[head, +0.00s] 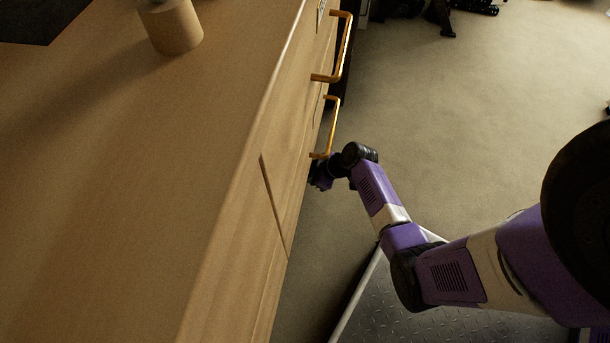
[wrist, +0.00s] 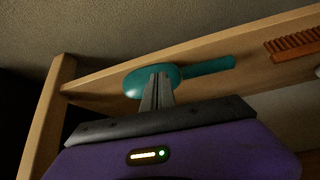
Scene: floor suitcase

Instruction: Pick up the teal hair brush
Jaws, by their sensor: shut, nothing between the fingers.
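The teal hair brush shows in the wrist view, with its rounded head (wrist: 137,84) in the middle and its handle (wrist: 210,66) pointing right. It lies on a pale wooden surface (wrist: 100,85). My gripper (wrist: 159,78) is shut, its fingers together and empty. The fingertips overlap the brush head in the picture and hide part of it; I cannot tell whether they touch it. In the head view my gripper end (head: 321,174) is a dark shape low beside the cabinet front, and the brush is not visible there.
An orange-brown comb-like object (wrist: 293,46) lies right of the brush. A wooden cabinet (head: 130,200) with gold handles (head: 347,48) fills the left of the head view. A tan cylinder (head: 172,27) stands on its top. Carpet (head: 450,110) right of my arm is mostly open.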

